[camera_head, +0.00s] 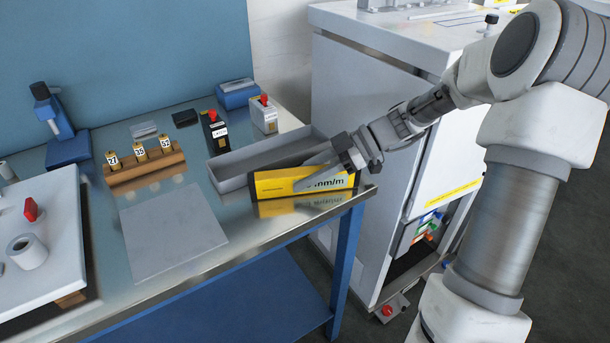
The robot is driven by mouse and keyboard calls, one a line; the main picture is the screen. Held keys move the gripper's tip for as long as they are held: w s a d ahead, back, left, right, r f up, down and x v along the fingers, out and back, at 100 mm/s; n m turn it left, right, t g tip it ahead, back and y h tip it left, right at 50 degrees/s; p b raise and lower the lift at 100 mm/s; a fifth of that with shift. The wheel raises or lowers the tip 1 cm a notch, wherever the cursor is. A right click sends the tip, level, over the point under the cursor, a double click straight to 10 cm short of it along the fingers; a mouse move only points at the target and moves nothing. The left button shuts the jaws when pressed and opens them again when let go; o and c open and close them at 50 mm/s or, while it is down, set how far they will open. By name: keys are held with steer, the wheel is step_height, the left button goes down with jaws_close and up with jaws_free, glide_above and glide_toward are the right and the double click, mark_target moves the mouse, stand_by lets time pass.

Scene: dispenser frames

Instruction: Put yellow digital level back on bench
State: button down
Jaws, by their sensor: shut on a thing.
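The yellow digital level (274,187) is a long yellow block with dark edges and "mm/m" lettering on its side. It is at the front right corner of the bench (250,229), and its reflection shows in the shiny top just below it. I cannot tell whether it touches the top. My gripper (324,179) comes in from the right and is shut on the level near its right half. The fingers cover part of the lettering.
A grey open tray (228,178) lies right behind the level. A grey flat plate (172,229) lies to its left. A wooden rack (145,172) with numbered brass pieces stands farther back. A white machine cabinet (376,130) stands right of the bench, past its edge.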

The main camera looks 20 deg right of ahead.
mark_target(316, 169)
steer(key=shift+f, duration=0.1)
steer(key=shift+f, duration=0.15)
steer(key=c, duration=0.5)
jaws_free()
steer(key=shift+r, duration=0.2)
steer(key=shift+d+r, duration=0.2)
steer(key=p+v, duration=0.1)
steer(key=v, duration=0.6)
